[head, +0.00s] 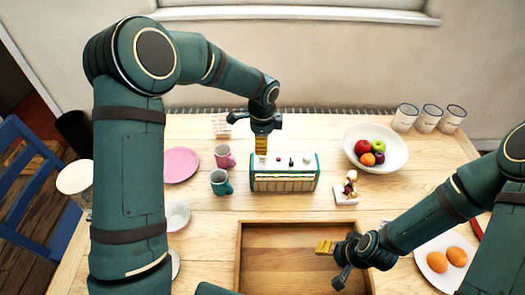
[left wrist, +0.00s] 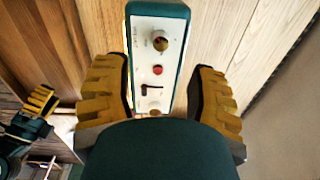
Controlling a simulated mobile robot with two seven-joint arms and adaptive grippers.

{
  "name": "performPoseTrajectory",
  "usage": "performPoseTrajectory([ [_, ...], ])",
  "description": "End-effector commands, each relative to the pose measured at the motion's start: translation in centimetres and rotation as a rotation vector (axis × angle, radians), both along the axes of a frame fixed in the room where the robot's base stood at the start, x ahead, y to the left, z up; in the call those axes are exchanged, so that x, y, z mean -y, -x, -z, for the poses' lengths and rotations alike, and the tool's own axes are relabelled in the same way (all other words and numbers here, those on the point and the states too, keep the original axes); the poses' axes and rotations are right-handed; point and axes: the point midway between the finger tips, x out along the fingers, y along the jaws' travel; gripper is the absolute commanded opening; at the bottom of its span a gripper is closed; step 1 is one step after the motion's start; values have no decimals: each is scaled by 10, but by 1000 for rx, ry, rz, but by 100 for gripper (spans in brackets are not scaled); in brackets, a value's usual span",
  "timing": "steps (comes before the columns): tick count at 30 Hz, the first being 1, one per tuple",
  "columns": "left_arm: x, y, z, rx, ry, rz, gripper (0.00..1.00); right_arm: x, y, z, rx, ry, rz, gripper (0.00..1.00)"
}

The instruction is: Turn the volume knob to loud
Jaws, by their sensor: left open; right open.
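The radio (head: 284,184) is a teal-and-cream box standing upright mid-table, with controls on its white top. In the left wrist view, the radio (left wrist: 178,60) shows a round brass-and-dark knob (left wrist: 160,43), a red button (left wrist: 157,70) and a dark lever (left wrist: 152,87). Another control is partly hidden by my gripper body. Small lettering is unreadable, so I cannot tell which is the volume knob. My left gripper (head: 261,147) is open above the radio's left part, its fingers (left wrist: 158,75) on either side of the panel in view. My right gripper (head: 332,262) is open and empty over the wooden tray.
A pink mug (head: 224,157) and teal mug (head: 220,182) stand left of the radio. A figurine (head: 350,185) and fruit bowl (head: 396,137) are to its right. The wooden tray (head: 241,262) lies in front. A pink plate (head: 181,164) is further left.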

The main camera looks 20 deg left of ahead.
Motion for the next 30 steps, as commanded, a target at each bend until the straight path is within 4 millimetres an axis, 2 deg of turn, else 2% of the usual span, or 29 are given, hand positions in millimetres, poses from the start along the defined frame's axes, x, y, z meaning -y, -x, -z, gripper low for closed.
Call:
performPoseTrajectory([
  [3,0,1,-21,3,-1,0,57,0,0,0,0,0,0,56],
  [9,0,2,-40,-1,0,0,57,0,0,0,0,0,0,56],
  [26,0,3,-43,-1,-1,0,57,0,0,-1,0,0,0,56],
  [30,0,3,-58,-1,-1,0,57,0,0,-16,0,-1,1,56],
])
